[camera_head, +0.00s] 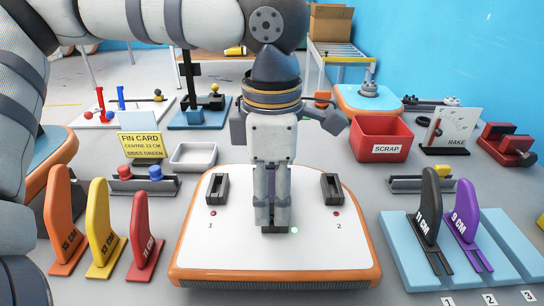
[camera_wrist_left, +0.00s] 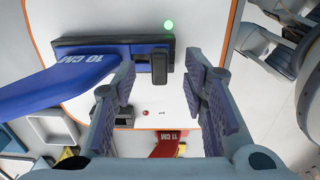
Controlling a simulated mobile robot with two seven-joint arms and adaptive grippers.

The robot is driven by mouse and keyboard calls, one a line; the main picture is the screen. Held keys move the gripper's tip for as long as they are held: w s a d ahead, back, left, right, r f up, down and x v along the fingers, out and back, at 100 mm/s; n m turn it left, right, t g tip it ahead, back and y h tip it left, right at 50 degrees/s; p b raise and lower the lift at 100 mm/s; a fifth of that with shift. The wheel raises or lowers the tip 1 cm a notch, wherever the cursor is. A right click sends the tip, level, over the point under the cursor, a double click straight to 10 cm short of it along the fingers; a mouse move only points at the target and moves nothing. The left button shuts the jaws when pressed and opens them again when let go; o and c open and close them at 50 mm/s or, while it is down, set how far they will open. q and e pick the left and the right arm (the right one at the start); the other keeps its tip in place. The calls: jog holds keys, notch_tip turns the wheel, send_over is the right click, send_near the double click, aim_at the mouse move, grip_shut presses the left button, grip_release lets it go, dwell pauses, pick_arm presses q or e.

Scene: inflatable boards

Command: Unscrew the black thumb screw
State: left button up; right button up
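A black thumb screw (camera_wrist_left: 159,68) stands on the end of the black fin box (camera_wrist_left: 110,42) in the left wrist view. A blue fin (camera_wrist_left: 70,78) marked 10 CM sits in that box. My left gripper (camera_wrist_left: 160,72) is open, with one fingertip on each side of the screw and a gap visible between. In the head view my left gripper (camera_head: 273,215) points straight down over the middle of the white board (camera_head: 225,250). It hides the screw and most of the centre box there. My right gripper is not in view.
A green light (camera_head: 295,230) glows beside the centre box. Side boxes (camera_head: 217,189) and (camera_head: 332,189) flank it. Orange (camera_head: 64,225), yellow and red fins stand left; black (camera_head: 430,210) and purple fins stand in a blue rack right. A fin card (camera_head: 140,145) and scrap bin (camera_head: 382,140) stand behind.

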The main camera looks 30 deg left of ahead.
pick_arm(q)
jog(key=shift+f, duration=0.7)
jog(key=shift+c, duration=0.4)
grip_shut()
jog(key=c, duration=0.6)
grip_release()
grip_shut()
jog(key=shift+n, duration=2)
jog(key=n, duration=0.2)
jog(key=shift+s+d+n, duration=0.1)
jog(key=shift+n, duration=0.3)
